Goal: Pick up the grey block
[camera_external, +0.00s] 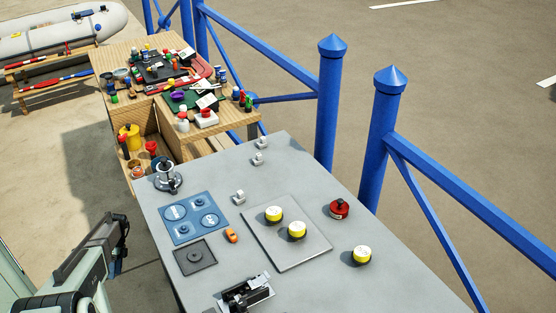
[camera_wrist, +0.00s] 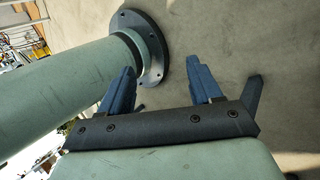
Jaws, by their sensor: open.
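Several small light grey pieces lie on the grey table in the external view: one (camera_external: 239,197) right of the blue panel, and two more (camera_external: 258,158) (camera_external: 262,143) near the far edge. I cannot tell which one is the grey block. My gripper (camera_wrist: 162,85) is open and empty in the wrist view, with its two dark blue fingers apart. The wrist view shows part of my own arm and the ground, none of these pieces. In the external view my arm is at the lower left, beside the table and away from the pieces.
Blue railings stand behind.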

